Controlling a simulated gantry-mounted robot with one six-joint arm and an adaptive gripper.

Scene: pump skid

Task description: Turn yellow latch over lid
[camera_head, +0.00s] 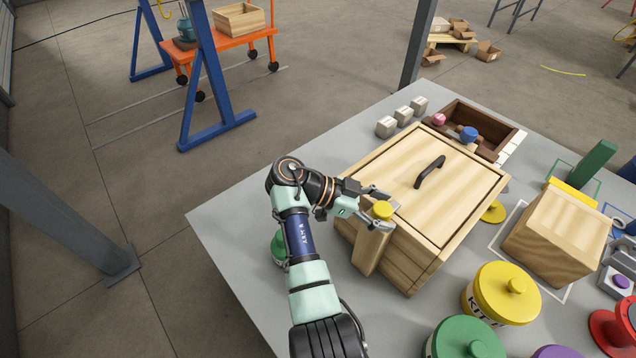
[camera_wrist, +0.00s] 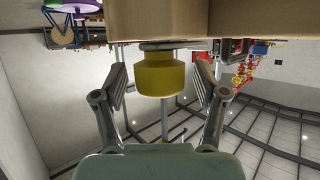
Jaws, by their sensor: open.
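The wooden box (camera_head: 393,262) stands on the grey table with its pale wooden lid (camera_head: 400,180) on top; the lid carries a black handle (camera_head: 430,171). The yellow latch knob (camera_head: 382,210) is at the box's near-left side, at the upper end of an upright wooden piece (camera_head: 370,252). My gripper (camera_head: 388,215) is open, with one finger on each side of the knob. In the wrist view the yellow knob (camera_wrist: 160,74) lies between the spread fingers, with a gap on both sides. No latch part is seen lying across the lid.
A wooden block (camera_head: 560,232) stands right of the box, and a yellow canister (camera_head: 505,295) and green canister (camera_head: 465,340) stand in front. Behind the box are a dark tray (camera_head: 500,128) and small grey blocks (camera_head: 404,114). A green knob (camera_head: 279,246) is beside my arm.

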